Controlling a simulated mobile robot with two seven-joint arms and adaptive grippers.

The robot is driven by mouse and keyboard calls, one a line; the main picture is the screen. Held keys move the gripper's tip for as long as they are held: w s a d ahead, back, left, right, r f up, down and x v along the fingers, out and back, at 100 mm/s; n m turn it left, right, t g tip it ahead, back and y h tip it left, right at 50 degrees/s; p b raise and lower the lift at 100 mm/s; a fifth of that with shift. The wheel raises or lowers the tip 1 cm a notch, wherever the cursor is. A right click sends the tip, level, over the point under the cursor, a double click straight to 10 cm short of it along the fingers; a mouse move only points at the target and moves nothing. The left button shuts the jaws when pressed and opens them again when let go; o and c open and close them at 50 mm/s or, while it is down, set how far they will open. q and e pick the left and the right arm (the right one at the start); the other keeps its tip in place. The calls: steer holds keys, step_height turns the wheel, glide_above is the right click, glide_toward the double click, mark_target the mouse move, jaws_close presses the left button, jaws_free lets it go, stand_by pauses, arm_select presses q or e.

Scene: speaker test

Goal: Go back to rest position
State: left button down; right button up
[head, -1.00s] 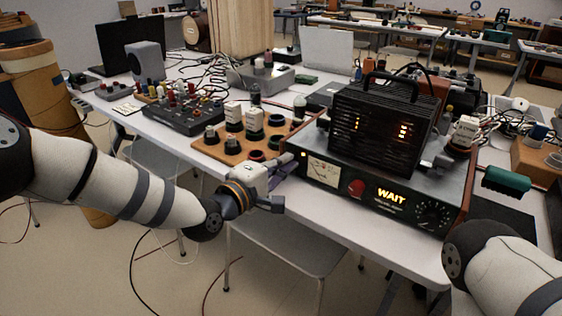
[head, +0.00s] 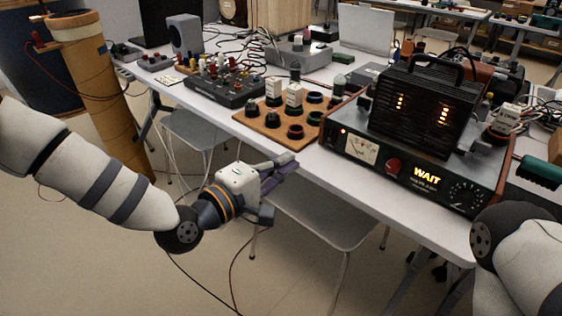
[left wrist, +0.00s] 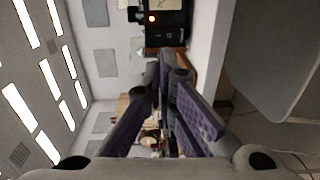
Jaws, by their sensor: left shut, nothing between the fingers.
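My left gripper (head: 279,188) is in front of the table's near edge in the head view, over a grey chair and apart from the table items. Its purple-padded fingers also show in the left wrist view (left wrist: 165,75), close together with nothing between them. My right arm (head: 520,255) enters at the lower right of the head view; its gripper is out of the frame. The speaker test device (head: 365,150), with a lit "WAIT" sign, stands on the white table (head: 375,193).
A wooden socket board (head: 262,127) with tubes and rings sits left of the device. A control box (head: 225,88) with coloured knobs is farther left. A grey chair (head: 310,212) stands under the table edge. A tan cylinder (head: 105,100) stands at the left.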

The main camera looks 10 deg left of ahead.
arm_select(q)
steer(key=shift+s, duration=0.1)
stand_by(0.3)
